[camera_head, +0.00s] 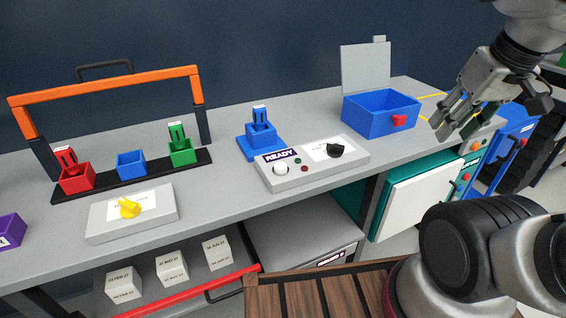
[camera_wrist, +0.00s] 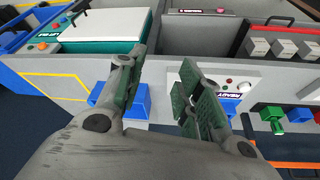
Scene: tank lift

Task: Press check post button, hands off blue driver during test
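The check post (camera_head: 313,163) is a grey box on the bench with a READY label, a round white button (camera_head: 281,169), small green and red lamps and a black knob. Just behind it, the blue driver (camera_head: 260,113) stands upright in a blue holder (camera_head: 263,147). My gripper (camera_head: 455,117) is at the right, above the bench beyond the blue bin, well apart from the button and driver. In the wrist view my gripper (camera_wrist: 160,98) has its fingers spread with nothing between them. The white button (camera_wrist: 244,86) shows there beyond the right finger; fingers partly hide the check post.
A blue open bin (camera_head: 381,114) with a red handle stands right of the check post. A rack (camera_head: 130,178) at left holds red, blue and green cups under an orange bar. A yellow-knob box (camera_head: 133,212) sits in front. White dated blocks (camera_head: 172,269) lie below.

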